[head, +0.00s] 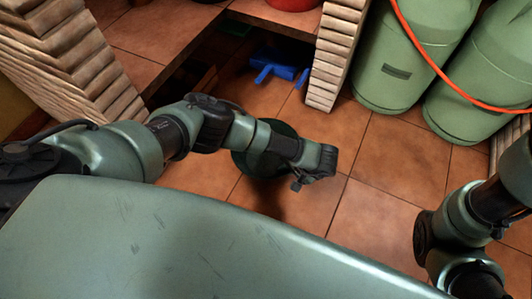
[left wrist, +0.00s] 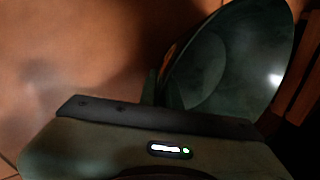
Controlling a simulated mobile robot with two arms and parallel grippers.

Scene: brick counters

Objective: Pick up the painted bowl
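The dark green painted bowl (left wrist: 235,55) is large in the left wrist view, with its smooth inside showing and tilted steeply on its side. In the head view the bowl (head: 248,163) shows as a dark round shape partly hidden behind my left forearm. My left gripper (left wrist: 160,88) has its fingers at the bowl's near left edge and looks shut on its wall; the fingertips are dark and partly hidden. The left gripper's hand (head: 318,160) is over the tiled floor in the head view. My right arm shows at the lower right; its gripper is out of view.
Brick pillars (head: 335,55) and (head: 70,60) flank a dark opening under the counter. A blue object (head: 280,66) lies on the floor there. Green gas cylinders (head: 385,60) with an orange hose (head: 430,62) stand at the right. Tiled floor (head: 390,165) is clear in the middle.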

